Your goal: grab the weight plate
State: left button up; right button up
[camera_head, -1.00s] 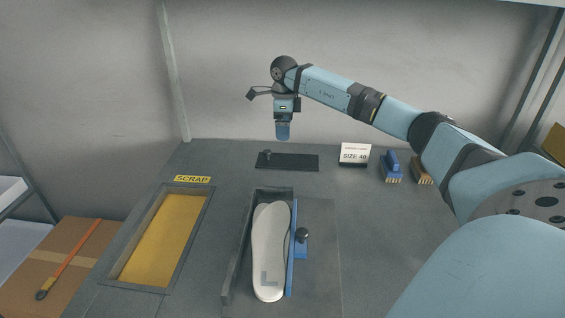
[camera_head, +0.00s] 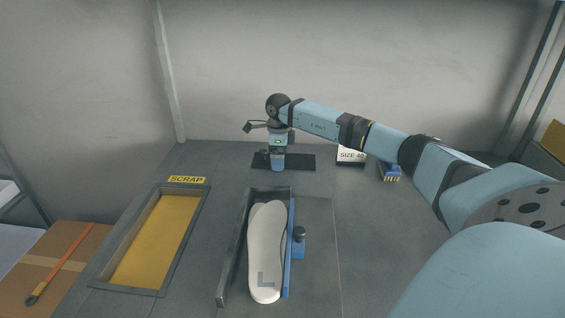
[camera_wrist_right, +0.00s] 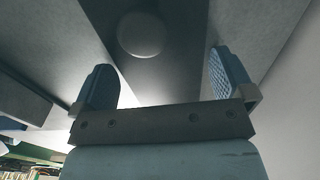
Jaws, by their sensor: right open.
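The weight plate is a flat dark plate (camera_head: 302,162) with a round knob, lying at the back of the table. In the right wrist view the dark plate (camera_wrist_right: 185,55) runs between my fingers, and its round knob (camera_wrist_right: 140,34) shows beyond the fingertips, left of centre. My right gripper (camera_head: 277,167) points down over the plate's left part and hides some of it in the head view. My left gripper is not in view.
A yellow scrap opening (camera_head: 155,240) is at left. A size sign (camera_head: 350,156) and brushes (camera_head: 389,172) stand right of the plate.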

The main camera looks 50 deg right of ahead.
jog(key=shift+c, duration=0.2)
jog(key=c, duration=1.1)
jog(key=shift+r, duration=0.1)
jog(key=shift+c, duration=0.4)
jog(key=shift+r, duration=0.1)
